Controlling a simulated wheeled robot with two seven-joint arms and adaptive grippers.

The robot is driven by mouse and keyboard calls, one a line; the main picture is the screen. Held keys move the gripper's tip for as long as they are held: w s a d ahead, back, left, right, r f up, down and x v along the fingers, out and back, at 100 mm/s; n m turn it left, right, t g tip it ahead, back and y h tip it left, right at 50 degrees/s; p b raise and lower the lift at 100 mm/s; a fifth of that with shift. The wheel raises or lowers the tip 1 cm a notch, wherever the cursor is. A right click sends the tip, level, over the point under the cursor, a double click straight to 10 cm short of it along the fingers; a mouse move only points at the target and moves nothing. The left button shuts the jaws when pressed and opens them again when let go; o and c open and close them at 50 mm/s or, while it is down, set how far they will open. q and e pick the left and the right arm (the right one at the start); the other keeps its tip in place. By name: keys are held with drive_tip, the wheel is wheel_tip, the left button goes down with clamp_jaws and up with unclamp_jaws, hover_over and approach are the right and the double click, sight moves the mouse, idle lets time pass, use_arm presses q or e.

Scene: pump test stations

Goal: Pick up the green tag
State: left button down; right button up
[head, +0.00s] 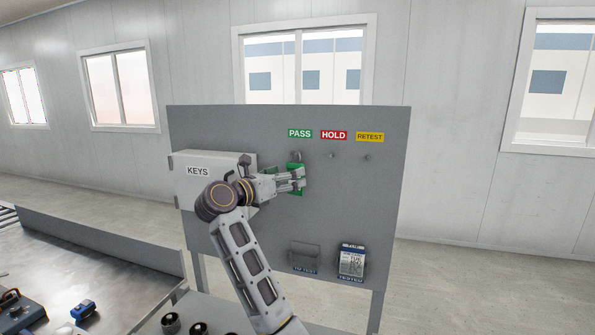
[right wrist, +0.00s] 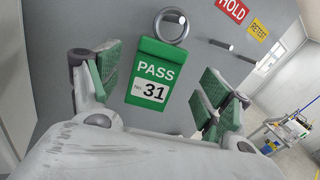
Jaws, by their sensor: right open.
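The green tag (right wrist: 165,80), marked PASS and No. 31, hangs by a metal ring (right wrist: 172,25) against the grey panel in the right wrist view. My right gripper (right wrist: 160,88) is open, with its green-padded fingers to the left and right of the tag. A gap shows on each side, so the fingers appear clear of it. In the head view my right gripper (head: 299,180) is at the panel below the green PASS label (head: 300,133) and partly covers the tag. My left gripper is not in view.
A grey KEYS box (head: 190,190) is mounted on the panel (head: 350,215) left of the gripper. Bare pegs stand under the red HOLD (head: 334,135) and yellow RETEST (head: 369,137) labels. Two holders are low on the panel, the TESTED one (head: 352,261) containing cards.

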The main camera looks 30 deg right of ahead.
drive_tip(key=shift+p+x, duration=0.55)
drive_tip(key=shift+x, duration=1.05)
drive_tip(key=c, duration=1)
drive_tip(key=shift+c, duration=0.2)
drive_tip(key=shift+r, duration=0.2)
